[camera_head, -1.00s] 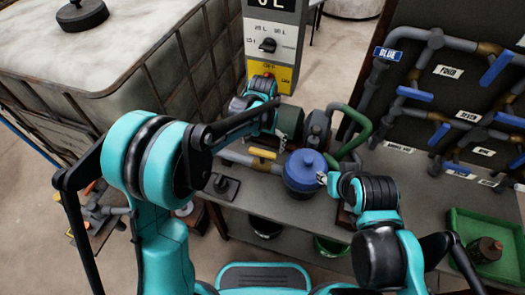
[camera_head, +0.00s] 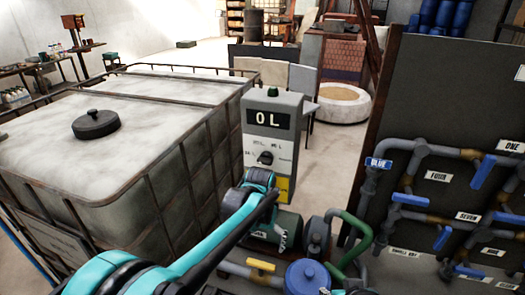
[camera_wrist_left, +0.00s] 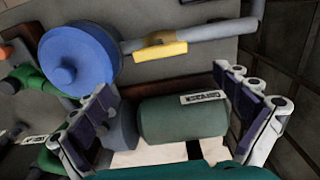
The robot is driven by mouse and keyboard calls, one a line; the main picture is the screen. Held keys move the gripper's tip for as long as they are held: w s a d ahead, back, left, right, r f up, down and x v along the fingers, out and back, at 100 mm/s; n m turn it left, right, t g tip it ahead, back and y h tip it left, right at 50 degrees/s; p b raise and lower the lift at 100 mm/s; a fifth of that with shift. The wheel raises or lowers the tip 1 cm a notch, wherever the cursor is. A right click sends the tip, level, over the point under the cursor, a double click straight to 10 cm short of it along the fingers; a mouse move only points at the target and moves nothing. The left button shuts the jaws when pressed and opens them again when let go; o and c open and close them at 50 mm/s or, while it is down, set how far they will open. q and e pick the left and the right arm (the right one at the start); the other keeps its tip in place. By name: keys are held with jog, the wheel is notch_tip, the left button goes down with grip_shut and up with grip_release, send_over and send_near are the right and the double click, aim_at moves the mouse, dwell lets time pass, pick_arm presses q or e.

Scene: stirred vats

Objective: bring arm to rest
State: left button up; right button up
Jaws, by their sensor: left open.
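My left arm comes in from the lower left in the head view. Its dark wrist (camera_head: 258,180) is in front of the grey dispenser cabinet and just above the dark green pump motor (camera_head: 285,230). My left gripper's fingers are hard to make out there. In the left wrist view the left gripper (camera_wrist_left: 165,88) is open, with its fingers wide apart and nothing between their pads. The motor (camera_wrist_left: 182,117) shows behind the opening, apart from the fingers as far as I can tell. My right gripper is not visible in either view.
A caged white tank (camera_head: 120,155) fills the left. The cabinet (camera_head: 272,125) reads 0 L. A blue-lidded pot (camera_head: 307,276) stands by the pump, with a yellow-handled valve (camera_head: 261,265) beside it. A pipe panel (camera_head: 440,110) stands at right. Open floor (camera_head: 330,145) lies behind.

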pick_arm(q)
jog(key=s+a+r+n+t, duration=0.2)
jog(key=s+a+r+t, duration=0.1)
jog(key=s+a+r, duration=0.45)
jog(key=s+a+f+n+t, duration=0.1)
jog(key=s+a+f+t, duration=0.2)
jog(key=s+a, duration=0.6)
jog(key=shift+s+a+f+t, duration=0.2)
jog(key=shift+s+t, duration=0.4)
jog(key=shift+s, duration=0.2)
